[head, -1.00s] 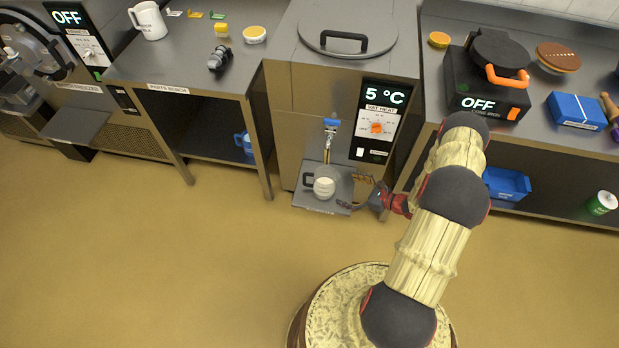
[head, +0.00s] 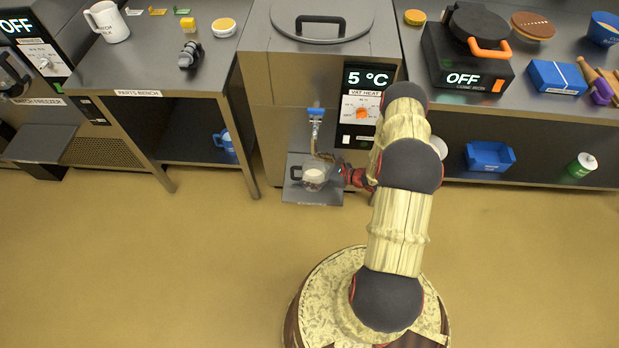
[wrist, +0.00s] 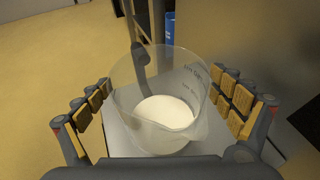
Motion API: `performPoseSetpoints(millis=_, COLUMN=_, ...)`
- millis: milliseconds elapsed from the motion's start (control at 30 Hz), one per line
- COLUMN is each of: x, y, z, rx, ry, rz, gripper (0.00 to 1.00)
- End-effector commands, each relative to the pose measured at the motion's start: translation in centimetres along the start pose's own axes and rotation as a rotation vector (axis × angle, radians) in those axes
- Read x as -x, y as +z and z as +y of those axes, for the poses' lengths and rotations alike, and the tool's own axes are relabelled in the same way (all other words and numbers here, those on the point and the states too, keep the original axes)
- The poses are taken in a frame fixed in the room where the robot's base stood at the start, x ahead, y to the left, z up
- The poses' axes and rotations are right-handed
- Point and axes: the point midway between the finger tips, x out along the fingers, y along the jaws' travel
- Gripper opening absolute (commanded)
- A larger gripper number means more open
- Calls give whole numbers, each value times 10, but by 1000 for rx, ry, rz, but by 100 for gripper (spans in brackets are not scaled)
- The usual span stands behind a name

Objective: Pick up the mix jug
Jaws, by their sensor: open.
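The mix jug (wrist: 160,85) is a clear, open-topped jug with white mix in the bottom. In the head view the jug (head: 314,177) stands upright on the small shelf (head: 312,197) under the vat's blue-handled tap. My gripper (wrist: 172,110) is open, with one padded finger on each side of the jug in the wrist view. I cannot tell whether the pads touch it. The jug's dark handle (wrist: 139,60) is on the far side from my wrist. In the head view my gripper (head: 335,176) reaches the jug from the right and is partly hidden.
The tap (head: 316,117) hangs close above the jug. The steel vat (head: 290,75) rises behind it, its panel reading 5 °C. A white jug (head: 107,22) stands on the parts bench at left. A black cone iron (head: 470,50) is on the right counter. The floor in front is clear.

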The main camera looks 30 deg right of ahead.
Motion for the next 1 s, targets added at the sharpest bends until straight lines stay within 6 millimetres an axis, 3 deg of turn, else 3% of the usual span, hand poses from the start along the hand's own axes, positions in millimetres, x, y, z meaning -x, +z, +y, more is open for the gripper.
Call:
performPoseSetpoints(millis=267, x=-2, y=1, z=0, rx=0, ry=0, rz=0, gripper=92)
performPoseSetpoints(millis=1000, x=-2, y=0, z=0, rx=0, ry=0, rz=0, gripper=50)
